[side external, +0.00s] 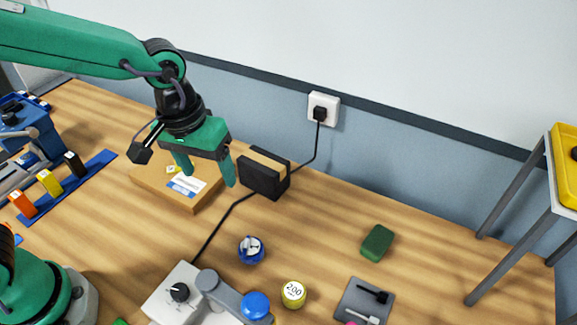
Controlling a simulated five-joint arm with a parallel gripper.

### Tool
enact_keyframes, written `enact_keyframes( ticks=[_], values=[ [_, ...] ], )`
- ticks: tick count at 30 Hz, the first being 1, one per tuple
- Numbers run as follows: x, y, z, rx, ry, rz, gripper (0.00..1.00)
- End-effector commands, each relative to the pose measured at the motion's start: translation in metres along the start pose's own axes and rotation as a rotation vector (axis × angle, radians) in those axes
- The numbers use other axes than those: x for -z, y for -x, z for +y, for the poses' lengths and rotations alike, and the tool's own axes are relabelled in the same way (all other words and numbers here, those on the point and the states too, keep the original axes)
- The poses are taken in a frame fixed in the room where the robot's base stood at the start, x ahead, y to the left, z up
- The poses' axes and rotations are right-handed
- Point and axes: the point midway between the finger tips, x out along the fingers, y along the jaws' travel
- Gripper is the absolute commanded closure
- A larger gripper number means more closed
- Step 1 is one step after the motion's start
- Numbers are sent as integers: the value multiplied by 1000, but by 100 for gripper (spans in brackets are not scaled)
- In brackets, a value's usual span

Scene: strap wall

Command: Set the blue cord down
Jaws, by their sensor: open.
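No clear length of blue cord shows. A small round blue and white item (251,249) lies on the table, to the right of and below my gripper in the picture; I cannot tell whether it is a coiled cord. It is apart from my fingers.
A black cable (224,217) runs from the wall socket (323,107) to a grey-white device (178,303). A green block (377,243) lies right, with bare table around it.

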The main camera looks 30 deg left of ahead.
Motion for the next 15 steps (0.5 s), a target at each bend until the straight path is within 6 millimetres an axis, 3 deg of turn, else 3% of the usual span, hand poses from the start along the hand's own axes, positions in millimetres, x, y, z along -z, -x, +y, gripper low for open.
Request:
enact_keyframes(
  ticks=[6, 15],
  values=[
    [-1, 35, -52, -32, -30, 91, 31],
    [-18, 68, -115, -35, -83, 221, 31]
  ],
)
